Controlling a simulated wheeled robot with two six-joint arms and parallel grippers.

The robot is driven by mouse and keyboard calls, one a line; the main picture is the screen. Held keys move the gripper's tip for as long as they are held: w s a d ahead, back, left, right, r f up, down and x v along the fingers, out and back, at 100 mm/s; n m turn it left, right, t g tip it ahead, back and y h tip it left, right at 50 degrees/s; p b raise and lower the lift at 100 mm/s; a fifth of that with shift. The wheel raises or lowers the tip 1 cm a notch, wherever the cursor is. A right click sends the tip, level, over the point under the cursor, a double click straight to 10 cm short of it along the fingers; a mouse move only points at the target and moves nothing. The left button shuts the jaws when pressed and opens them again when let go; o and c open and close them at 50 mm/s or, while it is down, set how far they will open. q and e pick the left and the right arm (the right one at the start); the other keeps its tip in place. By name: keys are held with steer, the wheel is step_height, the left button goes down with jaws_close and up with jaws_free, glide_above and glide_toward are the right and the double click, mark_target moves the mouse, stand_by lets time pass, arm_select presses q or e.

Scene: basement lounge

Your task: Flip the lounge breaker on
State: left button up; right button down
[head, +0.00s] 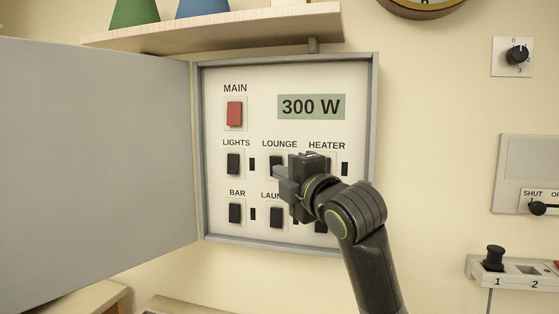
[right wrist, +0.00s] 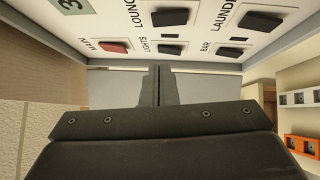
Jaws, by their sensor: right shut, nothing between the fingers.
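The open breaker panel (head: 260,130) is on the wall in the head view. The lounge breaker (head: 275,160) is a black rocker under the LOUNGE label, partly covered by my right gripper. It also shows at the top of the right wrist view (right wrist: 170,17). My right gripper (head: 279,173) is shut and empty, its fingertips at the lower part of the lounge rocker in the head view. I cannot tell whether they touch it. The shut fingers also show in the right wrist view (right wrist: 157,75). My left gripper is not in view.
Lights (head: 233,163), bar (head: 235,212) and red main (head: 234,113) rockers are nearby; heater and laundry are partly hidden. The display (head: 311,107) reads 300 W. The grey door (head: 95,170) stands open at left. A shelf (head: 210,28) is above.

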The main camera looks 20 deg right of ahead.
mark_target(271, 159)
steer(key=w, duration=0.2)
steer(key=w+d+p, duration=0.1)
steer(key=w, duration=0.1)
steer(key=w+p, duration=0.1)
steer(key=w, duration=0.1)
steer(key=shift+w+d+r, duration=0.35)
steer(key=shift+w+r, duration=0.05)
steer(key=shift+a, duration=0.1)
